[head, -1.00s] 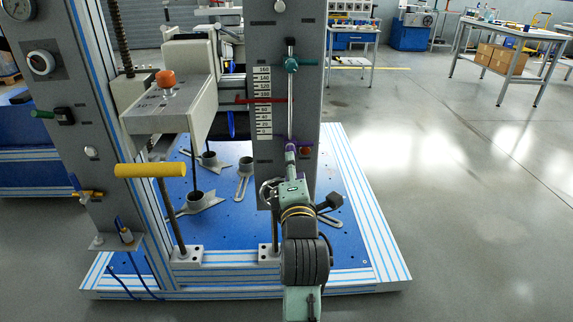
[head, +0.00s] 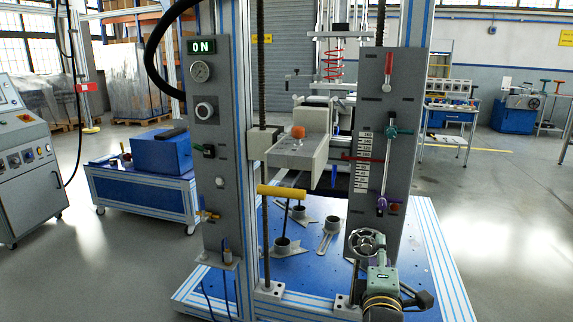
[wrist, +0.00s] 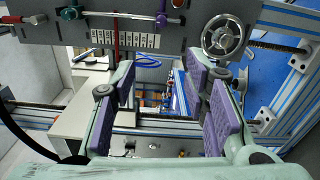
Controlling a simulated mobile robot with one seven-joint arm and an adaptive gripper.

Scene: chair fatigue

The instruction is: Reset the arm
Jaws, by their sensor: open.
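My arm's teal wrist end (head: 382,280) is at the bottom right of the head view, in front of the test stand's right panel (head: 370,105). My gripper (wrist: 160,85) is open in the wrist view, its purple-padded fingers apart with nothing visible held between them. The fingers are hard to make out in the head view. The panel carries a teal handle (head: 390,130), a red pointer (head: 362,157) beside a scale (head: 363,165), and a purple piece (head: 382,203) low on a rod. A metal handwheel (head: 367,242) is close to my wrist.
A yellow bar handle (head: 282,191) and a grey block with an orange knob (head: 298,132) stand left of the panel. The left column (head: 215,165) bears a lit ON sign (head: 201,46) and a gauge. Floor at right (head: 490,220) is open.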

